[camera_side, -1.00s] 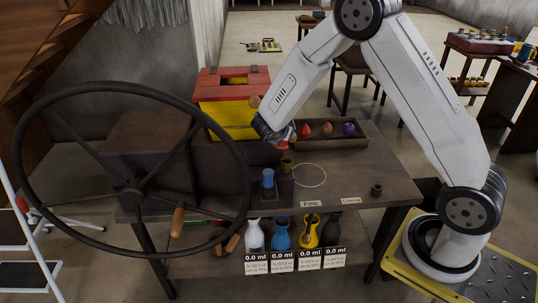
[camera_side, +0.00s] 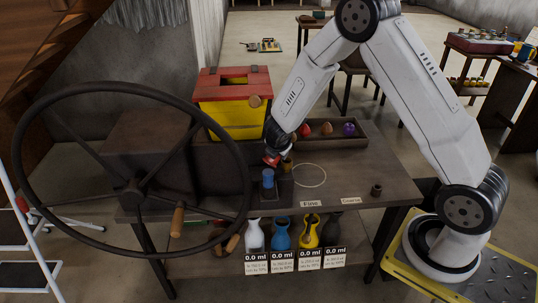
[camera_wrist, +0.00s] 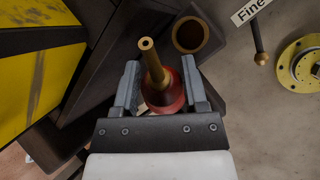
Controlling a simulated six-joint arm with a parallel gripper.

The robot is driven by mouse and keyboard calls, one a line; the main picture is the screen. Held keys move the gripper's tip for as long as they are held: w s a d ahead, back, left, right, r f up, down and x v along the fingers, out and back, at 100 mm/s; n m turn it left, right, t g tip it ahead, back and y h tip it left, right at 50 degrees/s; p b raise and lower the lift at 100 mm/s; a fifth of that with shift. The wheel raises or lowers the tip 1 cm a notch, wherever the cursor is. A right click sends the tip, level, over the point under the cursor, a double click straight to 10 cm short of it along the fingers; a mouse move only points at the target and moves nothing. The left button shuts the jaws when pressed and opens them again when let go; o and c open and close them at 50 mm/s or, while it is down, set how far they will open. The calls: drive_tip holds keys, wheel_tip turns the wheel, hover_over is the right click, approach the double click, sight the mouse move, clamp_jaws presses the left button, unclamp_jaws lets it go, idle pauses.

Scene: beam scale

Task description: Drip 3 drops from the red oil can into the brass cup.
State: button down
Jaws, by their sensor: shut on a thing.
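My gripper (camera_wrist: 162,86) is shut on the red oil can (camera_wrist: 168,97), with one finger on each side of its round body. The can's long brass spout (camera_wrist: 152,62) points up the wrist picture, toward the camera. The brass cup (camera_wrist: 190,34) shows its round dark opening just beyond and right of the spout. In the side view the red can (camera_side: 271,160) hangs under my gripper (camera_side: 274,152), close to the brass cup (camera_side: 287,165), which is partly hidden. I cannot tell whether the spout tip is over the cup.
A blue container (camera_side: 268,178) stands just in front of the cup. A tray (camera_side: 358,140) with several coloured pieces lies behind. A yellow box with a red lid (camera_side: 230,85) is at the back left, and a large wheel (camera_side: 133,190) at the left. The table's right side is mostly clear.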

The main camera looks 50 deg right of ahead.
drive_tip(key=shift+w+a+f+y, duration=0.1)
drive_tip(key=shift+a+f+y, duration=0.2)
drive_tip(key=shift+f+y, duration=0.55)
drive_tip(key=shift+f, duration=0.2)
drive_tip(key=shift+a+r+m+t+y, duration=0.3)
drive_tip(key=shift+r+m+t+y, duration=0.15)
drive_tip(key=shift+y, duration=0.5)
idle(0.7)
drive_tip(key=shift+f, duration=0.1)
drive_tip(key=shift+d+f+n+g+h, duration=0.2)
drive_tip(key=shift+f+h, duration=0.05)
drive_tip(key=shift+h, duration=0.4)
drive_tip(key=shift+d+f+n+g+h, duration=0.15)
drive_tip(key=shift+f+h, duration=0.05)
drive_tip(key=shift+h, duration=0.45)
drive_tip(key=shift+r, duration=0.15)
drive_tip(key=shift+r, duration=3.35)
